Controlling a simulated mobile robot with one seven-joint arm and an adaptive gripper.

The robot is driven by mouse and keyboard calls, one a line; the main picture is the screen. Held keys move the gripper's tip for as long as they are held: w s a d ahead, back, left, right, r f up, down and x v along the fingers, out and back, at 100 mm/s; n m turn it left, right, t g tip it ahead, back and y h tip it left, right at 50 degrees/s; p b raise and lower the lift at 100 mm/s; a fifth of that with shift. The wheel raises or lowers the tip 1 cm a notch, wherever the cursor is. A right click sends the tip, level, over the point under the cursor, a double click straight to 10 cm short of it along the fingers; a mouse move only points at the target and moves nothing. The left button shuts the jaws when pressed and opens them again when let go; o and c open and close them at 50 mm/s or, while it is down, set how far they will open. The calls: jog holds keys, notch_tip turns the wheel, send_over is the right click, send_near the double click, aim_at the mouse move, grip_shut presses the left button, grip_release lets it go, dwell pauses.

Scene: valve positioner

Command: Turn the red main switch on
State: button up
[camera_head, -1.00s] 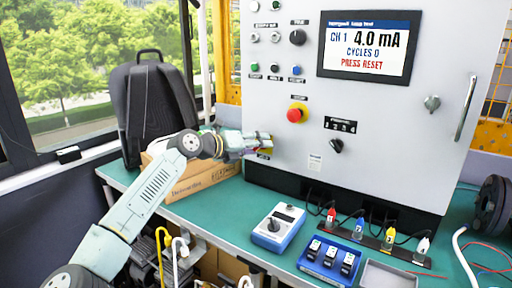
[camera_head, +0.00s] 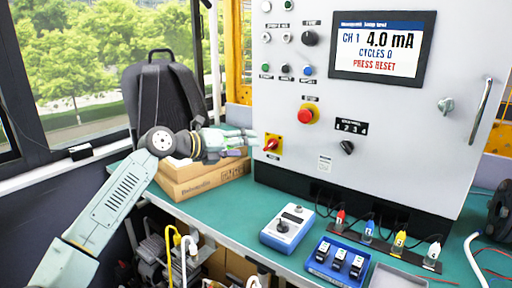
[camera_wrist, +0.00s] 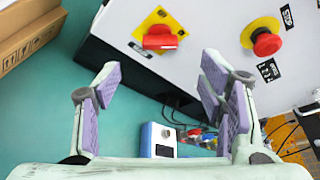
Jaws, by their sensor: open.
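The red main switch (camera_head: 271,144) is a red rotary handle on a yellow plate, low on the left of the grey cabinet front. It also shows in the wrist view (camera_wrist: 160,40), with its handle lying roughly crosswise in that picture. My gripper (camera_head: 250,138) is just left of the switch in the head view. In the wrist view my gripper (camera_wrist: 160,85) has its purple-padded fingers wide apart with nothing between them. The switch lies beyond the fingertips, and I see no contact.
A red mushroom button (camera_head: 308,115) sits up and right of the switch, with a black selector knob (camera_head: 347,147) further right. The screen (camera_head: 382,47) reads "CH 1 4.0 mA, CYCLES 0, PRESS RESET". Cardboard boxes (camera_head: 205,180) stand below my gripper. A blue-white device (camera_head: 287,227) lies on the green bench.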

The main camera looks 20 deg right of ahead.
jog(key=v, duration=0.2)
jog(key=shift+s+a+r, duration=0.1)
jog(key=shift+s+a, duration=0.05)
jog(key=shift+a, duration=0.15)
